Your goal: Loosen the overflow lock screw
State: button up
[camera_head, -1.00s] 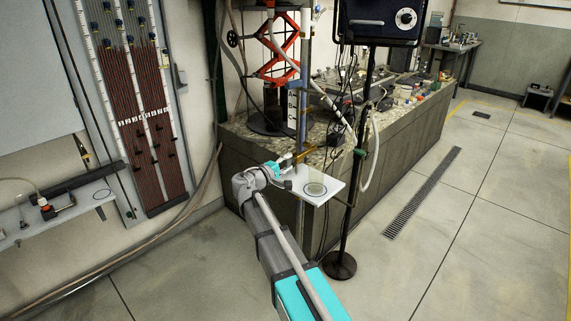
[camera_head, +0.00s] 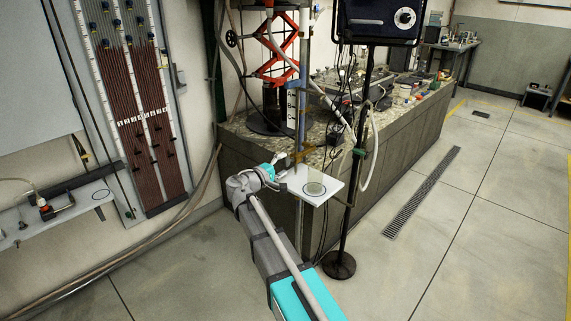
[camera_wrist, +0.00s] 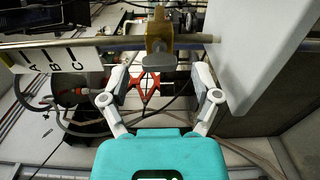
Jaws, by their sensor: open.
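The overflow lock screw shows in the wrist view as a grey knob (camera_wrist: 159,61) on a brass clamp block (camera_wrist: 160,32), which sits around a long pipe (camera_wrist: 95,43). The brass clamp also shows small in the head view (camera_head: 301,154), on the upright pipe (camera_head: 303,85) above the white plate. My gripper (camera_wrist: 160,72) is open, with one finger on each side of the knob and a gap to both. I cannot tell how deep the knob lies between the fingertips.
A white plate (camera_head: 328,194) with a round dish stands just right of my gripper; its pale panel (camera_wrist: 245,50) shows close in the wrist view. A card lettered A, B, C (camera_wrist: 62,60) hangs by the pipe. A black stand (camera_head: 346,215) rises to the right.

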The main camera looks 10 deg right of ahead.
jog(key=v, duration=1)
jog(key=s+d+f+m+g+y, duration=0.4)
jog(key=s+d+f+g+y, duration=0.15)
jog(key=s+d+f, duration=0.45)
jog(key=s+f+m+g+y, duration=0.45)
jog(key=s+f+y, duration=0.45)
jog(key=s, duration=0.4)
notch_tip(320, 180, up, 17)
jog(key=p, duration=1.7)
jog(key=shift+w+a+r+n+g, duration=0.2)
jog(key=shift+w+n+g, duration=0.1)
jog(key=shift+n, duration=0.15)
